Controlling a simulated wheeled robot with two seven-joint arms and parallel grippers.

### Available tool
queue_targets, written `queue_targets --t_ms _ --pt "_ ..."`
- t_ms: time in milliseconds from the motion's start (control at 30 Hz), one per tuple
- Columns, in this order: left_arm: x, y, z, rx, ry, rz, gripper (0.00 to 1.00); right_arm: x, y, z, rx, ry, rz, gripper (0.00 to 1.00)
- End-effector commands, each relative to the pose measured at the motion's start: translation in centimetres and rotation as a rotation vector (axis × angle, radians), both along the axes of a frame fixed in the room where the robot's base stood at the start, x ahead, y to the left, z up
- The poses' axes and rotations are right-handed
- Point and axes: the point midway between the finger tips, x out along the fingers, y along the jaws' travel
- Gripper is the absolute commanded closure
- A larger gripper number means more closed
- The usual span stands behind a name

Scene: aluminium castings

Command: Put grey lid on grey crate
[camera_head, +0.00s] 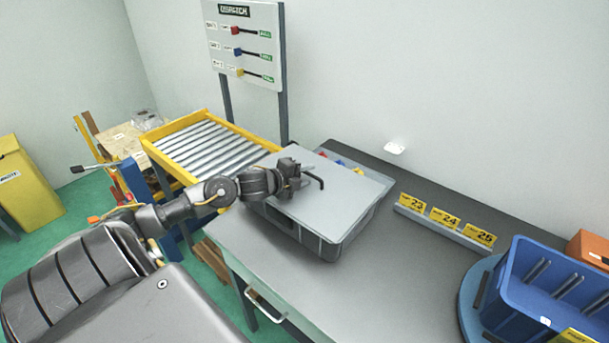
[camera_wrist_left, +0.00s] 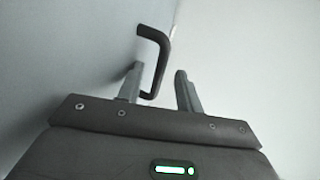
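The grey lid (camera_head: 345,195) lies over the grey crate (camera_head: 318,246) on the workbench. It leaves a gap at the crate's back, where small red, blue and yellow items show. I cannot tell whether the lid is seated or slightly raised. A black bar handle (camera_head: 316,179) stands on the lid. My left gripper (camera_head: 300,172) is at this handle. In the left wrist view the handle (camera_wrist_left: 161,55) reaches down between the two open fingers (camera_wrist_left: 158,80), nearer the left one, with a clear gap at the right one. My right gripper is not in view.
A blue bin (camera_head: 545,300) sits on a round blue base at the right. A holder with yellow number cards (camera_head: 444,217) stands behind. A yellow-framed roller conveyor (camera_head: 205,150) and a dispatch board (camera_head: 243,45) are at the back left. The bench front is clear.

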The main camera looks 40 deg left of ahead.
Motion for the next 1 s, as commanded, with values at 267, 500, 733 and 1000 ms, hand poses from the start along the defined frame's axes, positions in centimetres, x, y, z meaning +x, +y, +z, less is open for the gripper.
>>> queue_targets --t_ms 267,500,733,1000 --pt "-1.6 0.2 0.3 0.003 0.003 0.000 0.64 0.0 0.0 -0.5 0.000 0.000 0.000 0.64" --pt "-5.4 0.4 1.6 0.005 0.004 -0.005 0.64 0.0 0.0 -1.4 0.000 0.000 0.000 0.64" --pt "-8.1 0.7 2.8 0.001 0.004 -0.002 0.64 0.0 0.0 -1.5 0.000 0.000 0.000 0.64" --pt "-9.8 1.0 3.5 -0.001 0.002 0.000 0.64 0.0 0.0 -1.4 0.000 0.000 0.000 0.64"
